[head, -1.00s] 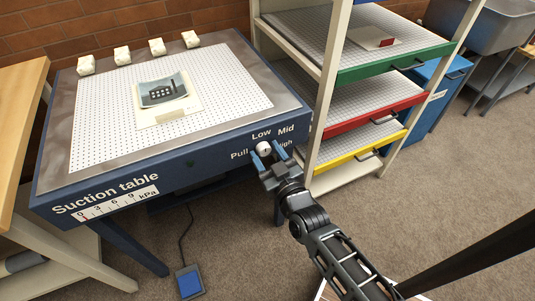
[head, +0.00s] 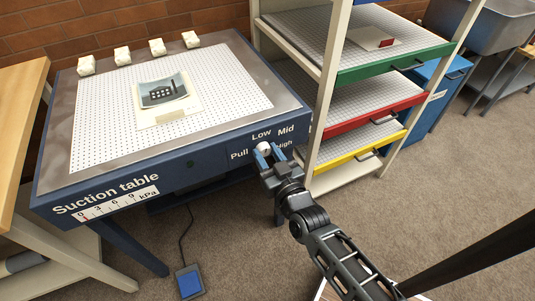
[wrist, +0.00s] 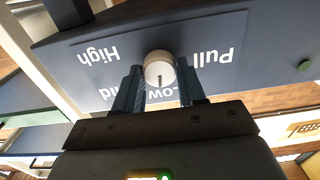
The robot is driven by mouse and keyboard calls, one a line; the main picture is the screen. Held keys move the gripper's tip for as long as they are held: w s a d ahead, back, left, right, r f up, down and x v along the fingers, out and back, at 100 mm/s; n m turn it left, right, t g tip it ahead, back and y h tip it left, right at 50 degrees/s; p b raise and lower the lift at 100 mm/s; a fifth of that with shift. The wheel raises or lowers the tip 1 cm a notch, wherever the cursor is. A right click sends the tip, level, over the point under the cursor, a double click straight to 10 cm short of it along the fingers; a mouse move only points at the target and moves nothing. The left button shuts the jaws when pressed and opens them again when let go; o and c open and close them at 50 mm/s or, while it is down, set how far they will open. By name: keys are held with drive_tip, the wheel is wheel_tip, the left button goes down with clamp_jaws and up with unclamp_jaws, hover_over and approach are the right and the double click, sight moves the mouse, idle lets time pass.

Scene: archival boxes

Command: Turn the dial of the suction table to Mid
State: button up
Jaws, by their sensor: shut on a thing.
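The suction table (head: 120,180) is dark blue with a white perforated top. Its round white dial (head: 264,149) is on the front panel near the right corner, among the labels Pull, Low, Mid and High. In the wrist view, where the lettering is upside down, the dial (wrist: 158,67) shows a dark mark pointing down towards Low. My gripper (head: 268,153) has its blue fingers shut on the dial, one on each side. The fingers also show in the wrist view (wrist: 160,78), partly covering Low and Mid.
A mounted photo (head: 162,92) lies on the tabletop, with several white blocks (head: 122,55) along the back edge. A rack with green, red and yellow trays (head: 360,164) stands close on the right. A blue foot pedal (head: 189,282) lies on the carpet below.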

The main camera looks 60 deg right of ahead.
drive_tip(key=m, duration=0.5)
drive_tip(key=shift+m, duration=2.5)
drive_tip(key=o, duration=1.1)
drive_tip(key=shift+s, duration=0.1)
drive_tip(key=v, duration=0.7)
drive_tip(key=shift+s+a+b, duration=0.2)
drive_tip(key=shift+s+b, duration=0.1)
drive_tip(key=shift+b, duration=0.1)
